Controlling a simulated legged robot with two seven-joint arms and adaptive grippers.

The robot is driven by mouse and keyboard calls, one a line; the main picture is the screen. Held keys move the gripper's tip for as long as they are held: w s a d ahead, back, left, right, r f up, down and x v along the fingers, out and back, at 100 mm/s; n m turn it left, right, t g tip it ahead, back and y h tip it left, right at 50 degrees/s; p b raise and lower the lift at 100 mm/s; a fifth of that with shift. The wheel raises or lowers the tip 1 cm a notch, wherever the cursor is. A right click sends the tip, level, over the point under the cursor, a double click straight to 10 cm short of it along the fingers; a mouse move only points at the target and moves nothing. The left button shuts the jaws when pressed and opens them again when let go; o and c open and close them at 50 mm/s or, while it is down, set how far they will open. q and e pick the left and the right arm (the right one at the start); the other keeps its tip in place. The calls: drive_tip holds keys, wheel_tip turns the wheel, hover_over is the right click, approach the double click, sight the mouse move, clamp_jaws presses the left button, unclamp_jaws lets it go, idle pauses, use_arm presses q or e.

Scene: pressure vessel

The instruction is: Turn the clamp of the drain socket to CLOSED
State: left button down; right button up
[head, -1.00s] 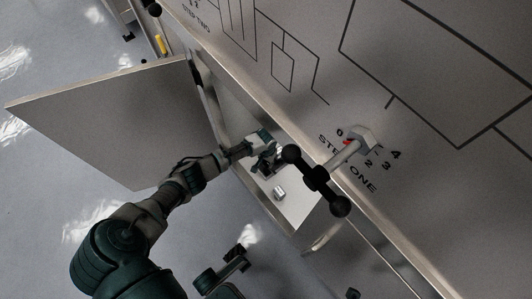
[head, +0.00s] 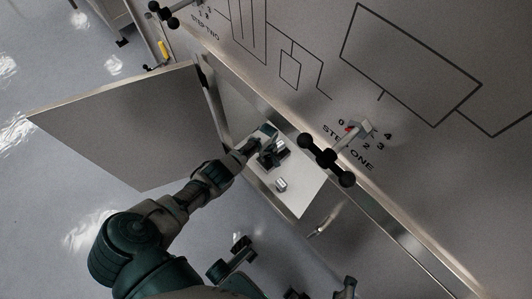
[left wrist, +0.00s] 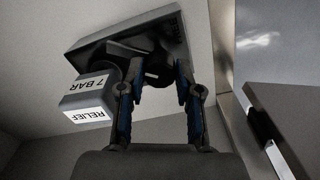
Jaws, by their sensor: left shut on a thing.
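My left gripper (head: 266,150) reaches into the open compartment in the head view. In the left wrist view its two fingers (left wrist: 157,88) are shut on a dark part (left wrist: 156,72) that sits against a grey block-like fitting (left wrist: 112,38). This part may be the clamp of the drain socket, but the fingers hide much of it. No OPEN or CLOSED marking is readable, so its turn position cannot be told. Beside the fingers on the left is a block labelled RELIEF 7 BAR (left wrist: 88,98).
An open door panel (head: 135,125) stands left of my arm. A black-knobbed handle (head: 327,159) projects from the panel near the STEP ONE dial, close to the compartment's right edge. A yellow item (head: 163,48) is at upper left.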

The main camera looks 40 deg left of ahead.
sight(268, 156)
use_arm(q)
drive_tip(key=n, duration=0.4)
drive_tip(key=shift+d, duration=0.1)
drive_tip(key=shift+w+n, duration=0.1)
drive_tip(key=shift+n, duration=1.4)
drive_tip(key=shift+w, duration=0.1)
drive_tip(key=c, duration=0.8)
unclamp_jaws()
wheel_tip(268, 156, up, 12)
drive_tip(key=shift+f, duration=0.1)
